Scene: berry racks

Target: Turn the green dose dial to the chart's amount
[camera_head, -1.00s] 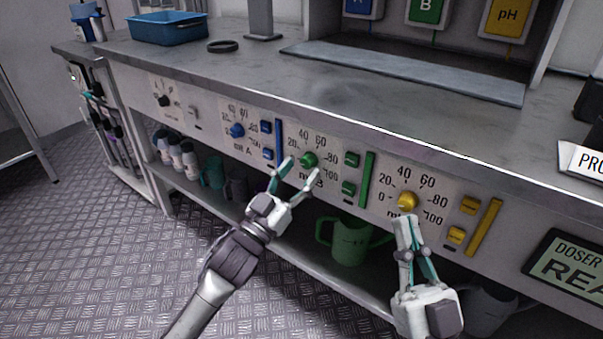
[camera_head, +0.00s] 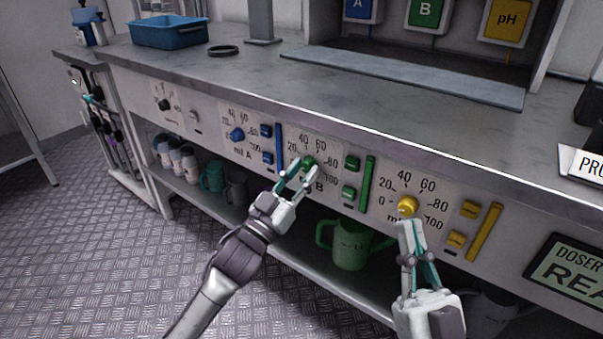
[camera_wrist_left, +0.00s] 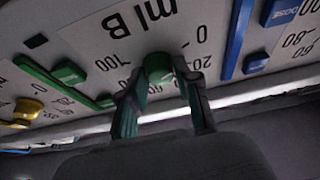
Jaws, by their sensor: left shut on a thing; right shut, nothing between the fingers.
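The green dose dial (camera_head: 309,161) sits on the "ml B" panel in the middle of the counter front, with a printed scale from 0 to 100 around it. My left gripper (camera_head: 304,168) has its two fingers on either side of the dial and is shut on it. The left wrist view shows the green dial (camera_wrist_left: 158,68) between the fingertips, with the scale upside down. The dial's pointer setting cannot be read. My right gripper (camera_head: 410,226) is shut and empty, just below the yellow dial (camera_head: 407,206). No dose chart can be made out.
Green buttons (camera_head: 352,163) and a green bar (camera_head: 368,185) lie right of the dial. The blue dial (camera_head: 237,134) is to its left. A green jug (camera_head: 350,245) stands on the shelf below. A doser display (camera_head: 570,268) is at far right.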

